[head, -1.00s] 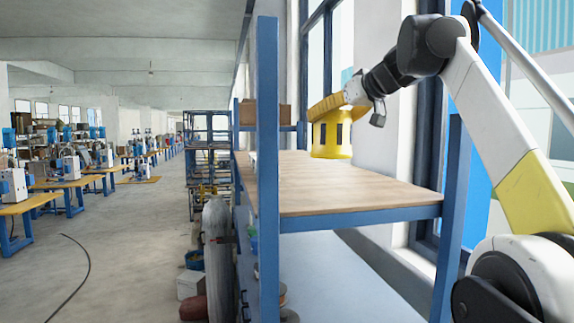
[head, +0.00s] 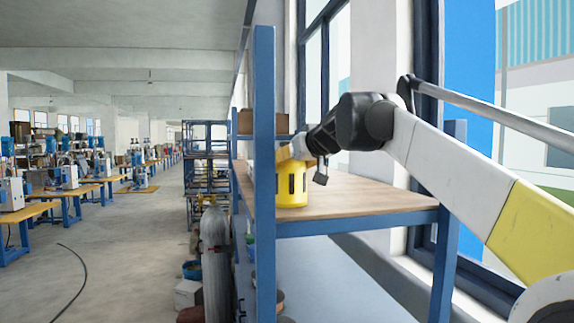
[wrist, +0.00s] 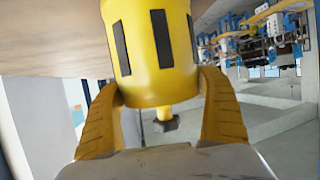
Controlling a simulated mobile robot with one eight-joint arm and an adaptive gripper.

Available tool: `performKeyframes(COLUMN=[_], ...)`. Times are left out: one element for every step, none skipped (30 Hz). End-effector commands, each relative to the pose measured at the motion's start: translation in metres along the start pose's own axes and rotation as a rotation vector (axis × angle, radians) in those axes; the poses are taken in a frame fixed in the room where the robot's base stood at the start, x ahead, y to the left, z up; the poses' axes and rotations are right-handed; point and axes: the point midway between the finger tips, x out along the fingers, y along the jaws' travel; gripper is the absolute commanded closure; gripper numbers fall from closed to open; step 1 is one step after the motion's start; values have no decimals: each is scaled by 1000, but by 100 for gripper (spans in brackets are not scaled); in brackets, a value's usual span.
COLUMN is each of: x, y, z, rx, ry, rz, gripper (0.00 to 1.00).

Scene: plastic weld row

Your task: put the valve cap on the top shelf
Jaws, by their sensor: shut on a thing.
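The valve cap (head: 292,190) is a yellow cylinder with dark slots around its side. It appears upright in the head view, low over the near left part of the top shelf's wooden board (head: 365,197), just right of the front post. I cannot tell whether its base touches the board. My gripper (head: 290,152) is shut on it from above. The wrist view shows the cap (wrist: 150,45) between the two yellow fingers of my gripper (wrist: 163,95), with a stem and dark nut (wrist: 164,121) on its near end.
The blue front post (head: 264,170) stands close left of the cap. A brown box (head: 262,122) sits farther back on the rack. The board right of and behind the cap looks clear. A grey cylinder (head: 215,260) stands on the floor at left; windows lie behind the rack.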

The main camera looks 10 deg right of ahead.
Motion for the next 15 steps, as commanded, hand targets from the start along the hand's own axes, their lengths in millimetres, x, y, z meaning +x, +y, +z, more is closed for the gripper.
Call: performKeyframes(x=[0, 0, 0, 0, 0, 0, 0, 1, 1, 1, 1, 1, 1, 1, 1], y=[0, 0, 0, 0, 0, 0, 0, 0, 0, 0, 0, 0, 0, 0, 0], z=[0, 0, -1, -1, -1, 0, 1, 2, 2, 2, 2, 2, 2, 2, 2], rx=[0, 0, 0, 0, 0, 0, 0, 0, 0, 0, 0, 0, 0, 0, 0], ry=[0, 0, 0, 0, 0, 0, 0, 0, 0, 0, 0, 0, 0, 0, 0], rz=[0, 0, 0, 0, 0, 0, 0, 0, 0, 0, 0, 0, 0, 0, 0], gripper=[49, 49, 49, 49, 49, 49, 49, 49, 5, 0, 0, 0, 0, 0, 0])
